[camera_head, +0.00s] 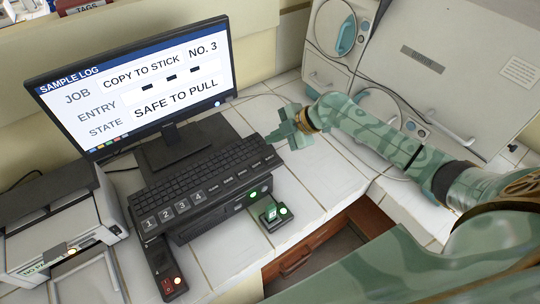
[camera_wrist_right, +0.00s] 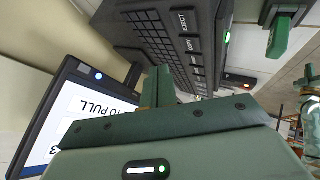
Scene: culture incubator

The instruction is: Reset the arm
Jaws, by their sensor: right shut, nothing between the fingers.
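My right gripper (camera_head: 279,135) is shut and empty, just past the right end of the black keyboard unit (camera_head: 205,178). In the right wrist view its closed green fingers (camera_wrist_right: 157,88) are seen in front of the unit's EJECT and COPY keys. My green patterned right arm reaches in from the right over the tiled bench. A green stick (camera_head: 271,211) stands upright in a small dark dock with a lit light, apart from the gripper; it also shows in the right wrist view (camera_wrist_right: 281,37). My left gripper is not in view.
The monitor (camera_head: 150,85) reads "COPY TO STICK NO. 3" and "SAFE TO PULL". A printer-like box (camera_head: 60,235) stands at left, a red-lit switch strip (camera_head: 168,278) in front. A white incubator (camera_head: 430,65) stands behind my arm. An open wooden drawer (camera_head: 330,250) lies below the bench edge.

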